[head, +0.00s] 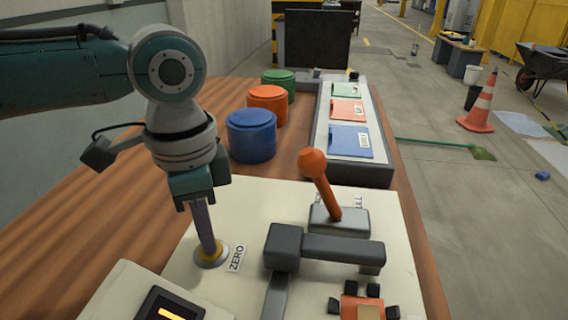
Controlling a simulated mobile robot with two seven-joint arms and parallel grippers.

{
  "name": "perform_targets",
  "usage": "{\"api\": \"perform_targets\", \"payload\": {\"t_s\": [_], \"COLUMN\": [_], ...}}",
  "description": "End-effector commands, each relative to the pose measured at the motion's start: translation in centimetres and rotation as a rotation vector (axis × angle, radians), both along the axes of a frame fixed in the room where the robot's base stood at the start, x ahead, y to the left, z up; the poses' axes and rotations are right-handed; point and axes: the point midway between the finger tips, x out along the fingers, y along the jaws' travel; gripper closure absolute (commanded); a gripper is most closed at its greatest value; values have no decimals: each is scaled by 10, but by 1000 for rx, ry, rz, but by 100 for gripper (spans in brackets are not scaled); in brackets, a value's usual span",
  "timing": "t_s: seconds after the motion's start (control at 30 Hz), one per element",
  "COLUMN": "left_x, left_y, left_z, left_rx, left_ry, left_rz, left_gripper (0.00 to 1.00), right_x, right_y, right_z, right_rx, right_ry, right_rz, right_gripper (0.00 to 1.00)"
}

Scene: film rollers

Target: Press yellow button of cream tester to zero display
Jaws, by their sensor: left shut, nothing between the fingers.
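The cream tester (260,205) lies on the wooden table. Its yellow button (212,260) sits in a pale round collar next to a label reading ZERO (236,257). My left gripper (209,246) points down with its fingers shut and empty. The fingertips are at the button and hide most of its top; whether it is pressed in I cannot tell. The display (170,306) at the bottom edge is dark with an orange-yellow bar; it is partly cut off and I cannot read a value. My right gripper is out of view.
An orange-knobbed lever (314,165) and dark grey bars (320,247) rise from the tester right of my gripper. Blue (252,136), orange (267,104) and green (278,84) round containers stand behind. A grey tray (352,172) with coloured cards is at the back right.

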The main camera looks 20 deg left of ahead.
Motion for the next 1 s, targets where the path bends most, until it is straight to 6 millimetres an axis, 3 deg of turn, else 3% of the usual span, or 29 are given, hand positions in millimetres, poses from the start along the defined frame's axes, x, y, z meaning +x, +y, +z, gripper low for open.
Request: {"api": "perform_targets", "payload": {"t_s": [1.0], "left_x": [0], "left_y": [0], "left_z": [-2], "left_rx": [1], "left_ry": [1], "left_rz": [0], "left_gripper": [100], "right_x": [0], "right_y": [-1], "right_z": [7], "right_rx": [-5], "right_ry": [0], "right_rz": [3], "right_gripper": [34]}}
